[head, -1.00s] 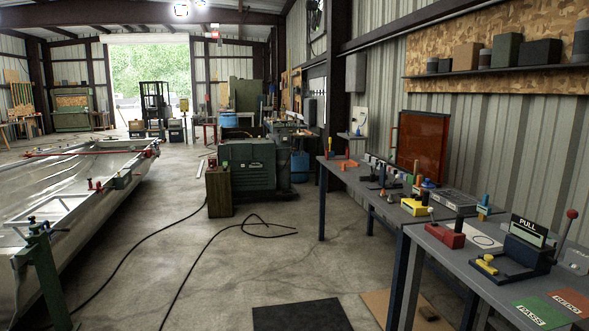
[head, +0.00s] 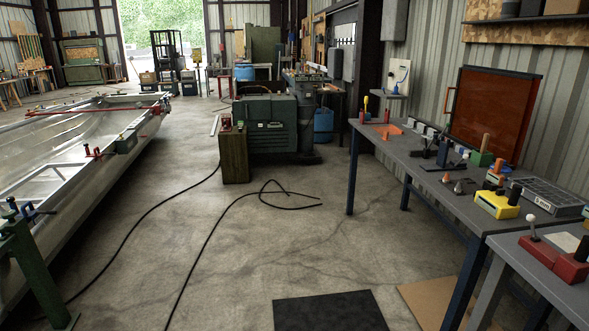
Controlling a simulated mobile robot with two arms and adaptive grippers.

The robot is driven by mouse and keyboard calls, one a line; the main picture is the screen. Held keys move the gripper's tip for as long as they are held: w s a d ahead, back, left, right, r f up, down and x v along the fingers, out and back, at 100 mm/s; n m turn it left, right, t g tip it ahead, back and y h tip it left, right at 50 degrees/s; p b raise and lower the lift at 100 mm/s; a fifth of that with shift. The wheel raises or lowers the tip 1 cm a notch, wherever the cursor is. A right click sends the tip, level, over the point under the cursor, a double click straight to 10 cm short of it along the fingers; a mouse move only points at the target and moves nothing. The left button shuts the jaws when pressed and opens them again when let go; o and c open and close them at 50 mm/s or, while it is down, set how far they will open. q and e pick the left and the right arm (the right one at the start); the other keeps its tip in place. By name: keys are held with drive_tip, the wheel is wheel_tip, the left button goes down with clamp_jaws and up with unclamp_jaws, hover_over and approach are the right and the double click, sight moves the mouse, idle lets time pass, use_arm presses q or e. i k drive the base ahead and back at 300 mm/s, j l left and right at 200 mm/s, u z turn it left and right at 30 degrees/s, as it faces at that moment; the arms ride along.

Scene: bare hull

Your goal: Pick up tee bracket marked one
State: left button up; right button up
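I cannot make out a tee bracket or a mark "one" on any part in the head view. Several small parts stand on the grey workbench (head: 402,158) at the right, too small to read. Among them are an orange piece (head: 389,131) at the far end, a dark upright piece (head: 443,152) mid-bench, and a yellow block (head: 497,204) near the close end. Neither of my grippers is in view.
A second grey table (head: 510,252) with a red block (head: 553,262) stands at the near right. A black mat (head: 325,311) and a black cable (head: 205,247) lie on the floor. A long metal hull (head: 85,175) fills the left. The concrete between is mostly clear.

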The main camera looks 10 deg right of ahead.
sight(411, 123)
drive_tip(key=i, duration=7.1)
drive_tip(key=i+z, duration=0.2)
drive_tip(key=z, duration=0.2)
drive_tip(key=i+j+z, duration=0.1)
drive_tip(key=z, duration=0.3)
drive_tip(key=i+j+z, duration=0.15)
drive_tip(key=z, duration=0.3)
drive_tip(key=i+j+z, duration=0.2)
drive_tip(key=z, duration=0.2)
